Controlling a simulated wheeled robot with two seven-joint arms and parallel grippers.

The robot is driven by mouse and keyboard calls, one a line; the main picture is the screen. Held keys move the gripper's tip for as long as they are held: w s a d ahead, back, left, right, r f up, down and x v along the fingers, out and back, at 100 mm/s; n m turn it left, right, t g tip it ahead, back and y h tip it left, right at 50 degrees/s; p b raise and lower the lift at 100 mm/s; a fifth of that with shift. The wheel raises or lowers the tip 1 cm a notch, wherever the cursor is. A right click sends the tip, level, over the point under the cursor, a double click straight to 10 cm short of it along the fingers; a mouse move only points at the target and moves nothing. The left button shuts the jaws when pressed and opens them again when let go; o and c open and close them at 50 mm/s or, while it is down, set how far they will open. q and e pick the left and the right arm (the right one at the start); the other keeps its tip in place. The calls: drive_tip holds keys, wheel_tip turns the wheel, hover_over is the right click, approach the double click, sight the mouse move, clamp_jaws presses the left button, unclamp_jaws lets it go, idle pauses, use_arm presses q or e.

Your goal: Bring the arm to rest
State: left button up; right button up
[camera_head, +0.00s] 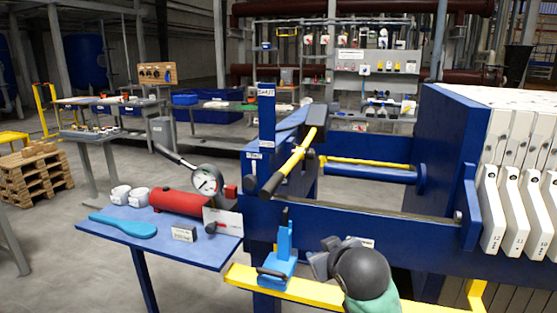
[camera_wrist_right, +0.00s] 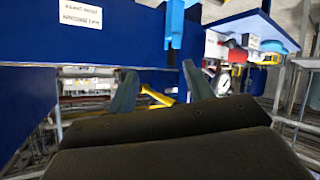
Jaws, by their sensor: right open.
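My right gripper (camera_head: 318,262) is at the lower middle of the head view, with the dark round wrist and a green arm part behind it. It is beside and just right of a blue bracket with a dark handle (camera_head: 279,262). In the right wrist view the two fingers (camera_wrist_right: 160,88) stand apart with nothing between them. Whether the gripper touches the blue frame behind it cannot be told. My left gripper is not in view.
The blue press frame (camera_head: 375,228) with white plates (camera_head: 508,215) fills the right. A yellow rail (camera_head: 310,290) runs low in front. Open floor lies left.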

drive_tip(key=s+d+f+m+g+p, duration=0.1)
drive_tip(key=s+f, duration=0.2)
drive_tip(key=f, duration=0.4)
drive_tip(key=s+d+f+g, duration=0.1)
drive_tip(key=s+f+g, duration=0.1)
drive_tip(key=s+f, duration=0.3)
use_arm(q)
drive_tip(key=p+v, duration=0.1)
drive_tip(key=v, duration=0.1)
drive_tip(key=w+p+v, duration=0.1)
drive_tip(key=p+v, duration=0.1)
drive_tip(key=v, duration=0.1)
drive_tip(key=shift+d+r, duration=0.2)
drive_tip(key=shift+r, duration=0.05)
use_arm(e)
drive_tip(key=s+d+f+m+g, duration=0.1)
drive_tip(key=s+f+g, duration=0.5)
drive_tip(key=s+f, duration=1.6)
drive_tip(key=s+m, duration=0.1)
drive_tip(key=s, duration=0.3)
drive_tip(key=shift+s+f+g+h, duration=0.2)
drive_tip(key=shift+g+h, duration=0.1)
drive_tip(key=shift+g, duration=0.1)
